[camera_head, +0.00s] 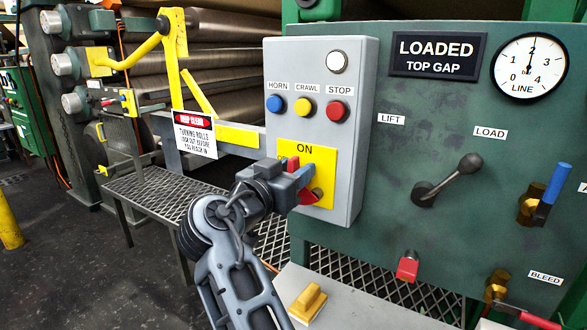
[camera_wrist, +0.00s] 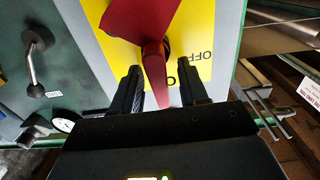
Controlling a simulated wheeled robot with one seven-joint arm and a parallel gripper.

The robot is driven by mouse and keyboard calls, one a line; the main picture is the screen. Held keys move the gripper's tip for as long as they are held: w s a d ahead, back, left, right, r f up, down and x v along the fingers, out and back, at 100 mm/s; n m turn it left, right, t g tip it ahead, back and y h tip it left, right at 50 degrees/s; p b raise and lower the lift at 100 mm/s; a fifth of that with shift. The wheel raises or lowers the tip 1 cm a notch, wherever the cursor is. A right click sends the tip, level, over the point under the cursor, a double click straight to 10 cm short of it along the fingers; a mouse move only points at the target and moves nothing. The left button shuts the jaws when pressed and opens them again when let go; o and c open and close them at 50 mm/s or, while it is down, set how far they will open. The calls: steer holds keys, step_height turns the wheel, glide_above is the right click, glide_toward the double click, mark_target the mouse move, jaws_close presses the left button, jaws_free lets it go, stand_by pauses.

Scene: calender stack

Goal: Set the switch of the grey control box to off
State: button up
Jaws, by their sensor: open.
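The grey control box (camera_head: 350,85) stands in the middle of the head view, with a yellow plate (camera_head: 327,160) low on its front. ON is printed at the plate's top; OFF is legible in the wrist view, on the yellow plate (camera_wrist: 203,30). The red switch handle (camera_head: 308,198) is partly hidden by my gripper (camera_head: 306,172) in the head view. In the wrist view, the narrow end of the red switch handle (camera_wrist: 158,70) points to the ON lettering, between the open fingers of my gripper (camera_wrist: 162,90). I cannot tell whether the fingers touch it.
Blue (camera_head: 275,105), yellow (camera_head: 304,109) and red (camera_head: 338,111) buttons sit above the plate. Right of the box, a green panel carries a black lever (camera_head: 452,180) and a blue-handled valve (camera_head: 553,188). A hanging sign (camera_head: 194,135) and mesh step (camera_head: 150,190) are at left.

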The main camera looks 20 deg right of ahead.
steer(key=shift+c, duration=0.4)
jaws_close()
steer(key=shift+n, duration=0.3)
steer(key=n, duration=0.1)
steer(key=n+p, duration=0.1)
steer(key=n, duration=0.1)
steer(key=w+n, duration=0.1)
steer(key=shift+a+n, duration=0.3)
steer(key=shift+a, duration=0.05)
steer(key=shift+w+a+f+n+p, duration=0.15)
steer(key=shift+f+n+p, duration=0.25)
steer(key=shift+n+p, duration=1.35)
steer(key=shift+w+a+f+n+p, duration=0.3)
steer(key=shift+n+p, duration=0.6)
steer(key=shift+n, duration=1.6)
steer(key=shift+w+f+n+p, duration=0.1)
steer(key=shift+f+n+p, duration=0.35)
steer(key=shift+n+p, duration=1.3)
steer(key=shift+f+n+b, duration=0.1)
steer(key=shift+n+b, duration=0.3)
steer(key=shift+n, duration=0.1)
